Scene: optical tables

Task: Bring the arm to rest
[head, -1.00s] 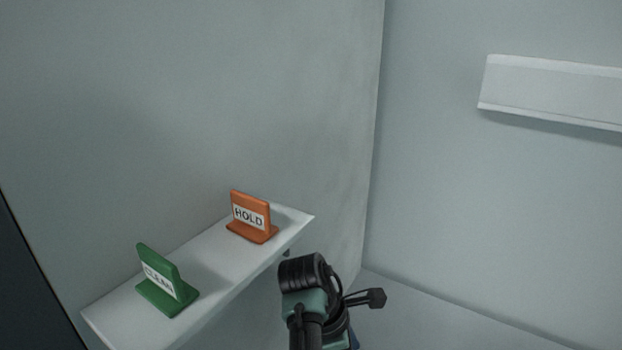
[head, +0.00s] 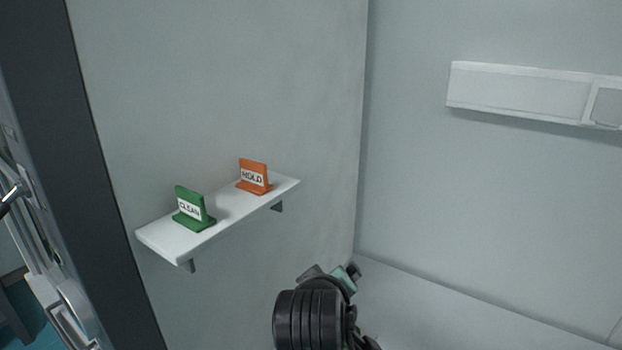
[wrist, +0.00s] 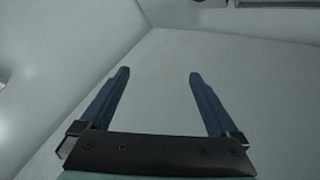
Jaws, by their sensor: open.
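My gripper (wrist: 157,75) is open and empty in the wrist view, its two blue fingers spread wide apart before a bare pale wall. In the head view my black and green arm shows at the bottom, right of and below the white shelf; the fingers cannot be made out there. Nothing is between the fingers.
A white wall shelf (head: 155,240) holds a green CLEAN sign (head: 190,207) and an orange HOLD sign (head: 254,177), both upright. A white wall unit (head: 520,92) hangs at upper right. A dark upright edge (head: 75,150) stands at left. The space right of the shelf is clear.

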